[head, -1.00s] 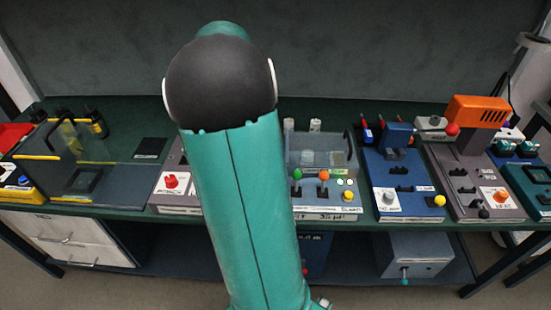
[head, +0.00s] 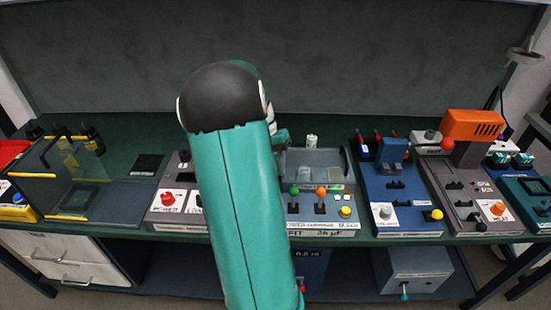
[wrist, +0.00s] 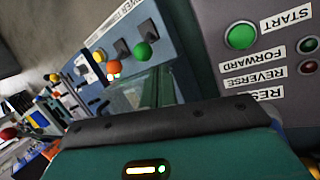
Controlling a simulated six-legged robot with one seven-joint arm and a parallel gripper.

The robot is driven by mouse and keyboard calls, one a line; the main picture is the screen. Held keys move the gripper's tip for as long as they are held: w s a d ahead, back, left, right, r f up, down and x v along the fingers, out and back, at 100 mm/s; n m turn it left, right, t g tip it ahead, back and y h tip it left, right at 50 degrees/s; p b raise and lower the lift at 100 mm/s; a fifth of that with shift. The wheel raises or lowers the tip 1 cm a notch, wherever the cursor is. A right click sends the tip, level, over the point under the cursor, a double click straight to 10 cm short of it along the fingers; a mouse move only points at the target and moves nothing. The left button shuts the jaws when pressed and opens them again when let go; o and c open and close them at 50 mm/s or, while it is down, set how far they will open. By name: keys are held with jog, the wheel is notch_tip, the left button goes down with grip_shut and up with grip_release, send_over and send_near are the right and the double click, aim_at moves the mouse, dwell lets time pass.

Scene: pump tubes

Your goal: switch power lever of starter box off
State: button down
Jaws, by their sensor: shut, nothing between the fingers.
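A grey box with a red knob (head: 167,199) stands on the bench, partly behind my arm. I take it for the starter box. A grey panel (wrist: 222,72) in the wrist view carries a green button (wrist: 240,36) and labels reading START, FORWARD and REVERSE. It seems to be the same box, its power lever not clearly made out. My gripper (wrist: 170,122) shows as a dark-edged teal body at the bottom of the wrist view, shut and empty, in front of the panel. Contact cannot be told. In the head view my arm hides most of it.
A blue-grey station with green and orange levers (head: 320,208) stands right of my arm. A blue station (head: 400,200) and a grey one with an orange top (head: 472,126) stand further right. A clear screen (head: 60,165) stands left. Boxes sit on the lower shelf.

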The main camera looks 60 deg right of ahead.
aim_at(294, 195)
jog(key=x, duration=0.5)
jog(key=shift+f, duration=0.1)
dwell(0.5)
